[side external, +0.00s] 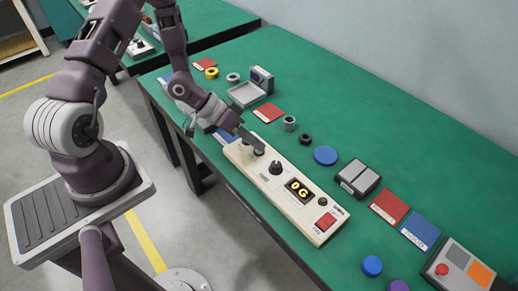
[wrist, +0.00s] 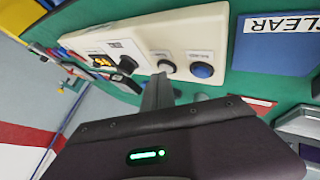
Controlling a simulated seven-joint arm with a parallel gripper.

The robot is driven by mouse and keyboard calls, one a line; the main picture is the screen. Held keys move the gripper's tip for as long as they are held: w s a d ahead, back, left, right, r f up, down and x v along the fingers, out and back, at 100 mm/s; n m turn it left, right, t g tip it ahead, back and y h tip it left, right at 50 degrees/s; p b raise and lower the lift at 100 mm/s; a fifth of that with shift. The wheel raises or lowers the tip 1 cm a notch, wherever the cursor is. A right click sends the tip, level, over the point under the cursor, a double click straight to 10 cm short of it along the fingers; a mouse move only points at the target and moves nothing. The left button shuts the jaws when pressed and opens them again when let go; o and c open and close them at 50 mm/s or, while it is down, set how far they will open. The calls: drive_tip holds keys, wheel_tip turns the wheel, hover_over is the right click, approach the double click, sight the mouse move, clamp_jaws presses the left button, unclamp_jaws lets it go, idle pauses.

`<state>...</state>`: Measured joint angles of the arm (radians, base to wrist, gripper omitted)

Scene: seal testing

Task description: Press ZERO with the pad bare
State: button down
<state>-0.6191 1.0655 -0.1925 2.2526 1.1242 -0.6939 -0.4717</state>
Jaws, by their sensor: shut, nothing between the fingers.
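A long cream tester (side external: 262,178) lies on the green table, with a lit display (side external: 299,190) reading "0 G" in yellow. A black knob (side external: 275,167) stands beside the display. In the wrist view the tester's near end (wrist: 195,40) carries a grey round button (wrist: 167,66) and a blue round button (wrist: 201,70). Their labels are too small to read, so I cannot tell which is ZERO. My gripper (side external: 261,149) is shut and empty over the tester's left end. In the wrist view its fingertips (wrist: 158,82) are close to the grey button; contact is unclear.
Nearby lie a blue disc (side external: 325,155), a grey two-part block (side external: 358,177), red and blue cards (side external: 421,230), and a grey box with an orange patch (side external: 458,265). A grey tray device (side external: 248,93) and several rings stand further back. The wrist view shows a blue CLEAR card (wrist: 275,48).

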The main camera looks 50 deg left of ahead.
idle(0.4)
drive_tip(key=shift+r, duration=0.7)
drive_tip(key=shift+r, duration=2.5)
